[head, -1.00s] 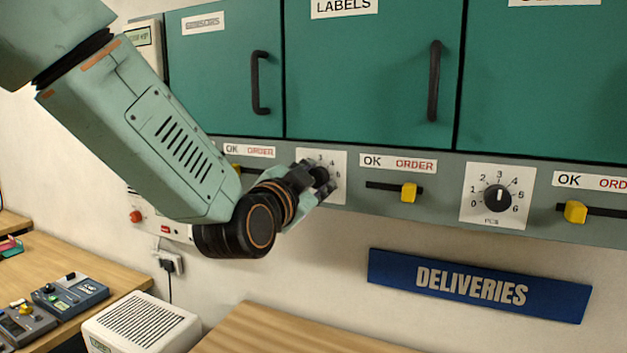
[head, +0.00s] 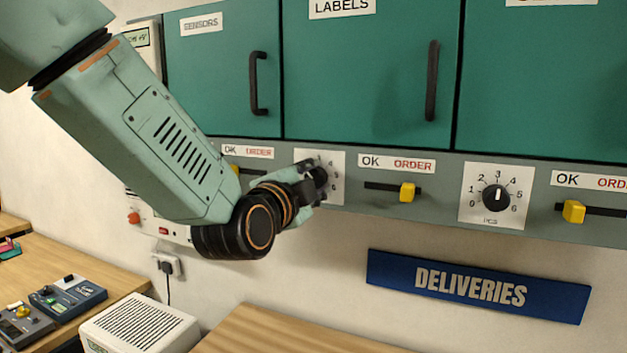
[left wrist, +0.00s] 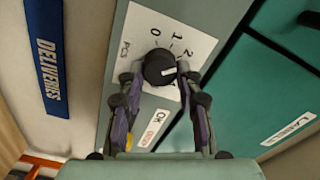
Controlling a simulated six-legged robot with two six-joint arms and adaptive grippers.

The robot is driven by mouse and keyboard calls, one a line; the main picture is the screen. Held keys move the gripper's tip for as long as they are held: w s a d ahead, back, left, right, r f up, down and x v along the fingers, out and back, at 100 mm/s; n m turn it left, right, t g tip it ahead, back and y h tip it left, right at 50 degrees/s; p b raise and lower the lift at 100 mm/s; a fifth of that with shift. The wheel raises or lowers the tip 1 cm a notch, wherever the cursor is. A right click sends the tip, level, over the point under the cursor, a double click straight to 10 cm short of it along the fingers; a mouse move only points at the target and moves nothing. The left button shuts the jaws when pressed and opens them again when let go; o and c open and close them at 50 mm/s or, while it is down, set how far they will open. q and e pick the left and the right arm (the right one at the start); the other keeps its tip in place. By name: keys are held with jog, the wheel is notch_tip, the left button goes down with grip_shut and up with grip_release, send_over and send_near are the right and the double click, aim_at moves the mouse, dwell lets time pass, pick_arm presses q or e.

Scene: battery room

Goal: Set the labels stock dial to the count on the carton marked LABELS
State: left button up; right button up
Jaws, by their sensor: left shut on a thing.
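The labels stock dial is a black knob (head: 318,178) on a white numbered plate (head: 336,185), under the cabinet door marked LABELS (head: 365,75). My left gripper (head: 312,184) is shut on the knob, and its fingers cover part of the plate. In the left wrist view the knob (left wrist: 158,67) sits between the two fingertips (left wrist: 160,75). The digits 0, 1 and 2 show there. The knob's white mark points past 2, towards a part of the scale hidden by a finger. The carton marked LABELS and my right gripper are not in view.
A yellow slider (head: 407,192) under OK/ORDER stands right of the dial. Further right is another dial (head: 497,198), pointing near 3, and another yellow slider (head: 574,211). A blue DELIVERIES sign (head: 478,287) hangs below. A wooden table (head: 290,330) stands below the panel.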

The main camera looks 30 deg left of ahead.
pick_arm(q)
jog(key=shift+r, duration=0.1)
jog(key=o, duration=1.2)
jog(key=shift+w+a+f, duration=0.2)
jog(key=shift+w, duration=0.1)
jog(key=shift+c, duration=0.2)
jog(key=shift+s+d+r, duration=0.15)
jog(key=shift+s+d, duration=0.05)
jog(key=shift+s, duration=0.1)
